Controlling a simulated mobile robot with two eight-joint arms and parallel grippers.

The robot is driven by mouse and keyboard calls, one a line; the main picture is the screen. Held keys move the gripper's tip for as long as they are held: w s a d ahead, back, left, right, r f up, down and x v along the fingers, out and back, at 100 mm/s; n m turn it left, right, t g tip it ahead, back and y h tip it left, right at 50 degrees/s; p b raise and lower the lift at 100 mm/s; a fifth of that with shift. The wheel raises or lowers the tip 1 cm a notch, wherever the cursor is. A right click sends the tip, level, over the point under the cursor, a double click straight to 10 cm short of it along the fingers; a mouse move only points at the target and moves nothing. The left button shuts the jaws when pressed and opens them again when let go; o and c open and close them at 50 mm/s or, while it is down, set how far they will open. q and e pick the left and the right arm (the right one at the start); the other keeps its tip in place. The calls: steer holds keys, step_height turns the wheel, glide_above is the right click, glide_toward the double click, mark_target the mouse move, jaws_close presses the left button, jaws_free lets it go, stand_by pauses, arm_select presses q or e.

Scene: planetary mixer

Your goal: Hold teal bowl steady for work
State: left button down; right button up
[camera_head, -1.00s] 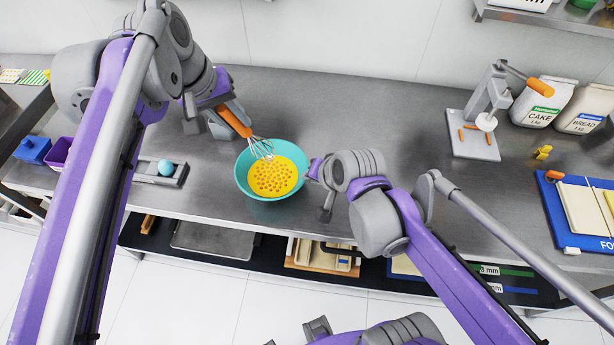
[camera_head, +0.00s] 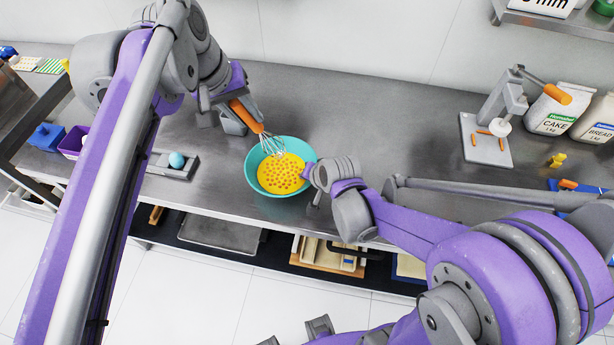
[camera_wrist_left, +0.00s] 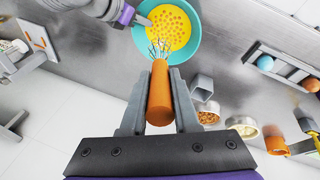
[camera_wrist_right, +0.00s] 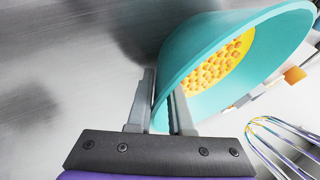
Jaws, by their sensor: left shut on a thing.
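The teal bowl (camera_head: 253,175) stands upright on the steel counter in the head view and holds a yellow mass with orange dots (camera_head: 284,176). My right gripper (camera_head: 313,178) is at the bowl's right rim. In the right wrist view the bowl wall (camera_wrist_right: 190,55) passes between its two fingers (camera_wrist_right: 165,100); I cannot tell whether they press on it. My left gripper (camera_head: 238,113) is shut on the orange handle of a whisk (camera_wrist_left: 160,95). The whisk's wires (camera_head: 272,146) reach over the bowl's far left side, above or in the yellow contents.
A blue ball (camera_head: 177,160) sits in a grey holder left of the bowl. A press-like device (camera_head: 487,140) and flour bags (camera_head: 549,112) stand at the right. In the left wrist view, several small containers (camera_wrist_left: 208,112) are near the whisk. The counter behind the bowl is clear.

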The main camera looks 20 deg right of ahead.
mark_target(260, 138)
jaws_close()
stand_by(2.4)
arm_select(q)
steer(key=shift+w+d+r+y, duration=0.25)
steer(key=shift+d+r, duration=0.25)
steer(key=shift+r, duration=0.1)
steer(key=shift+w+d+r+y, duration=0.25)
steer(key=shift+d+r, duration=0.2)
steer(key=shift+r, duration=0.15)
arm_select(e)
steer(key=shift+w, duration=0.1)
arm_select(q)
steer(key=shift+g, duration=0.3)
steer(key=shift+s+f, duration=0.1)
steer(key=shift+f, duration=5.25)
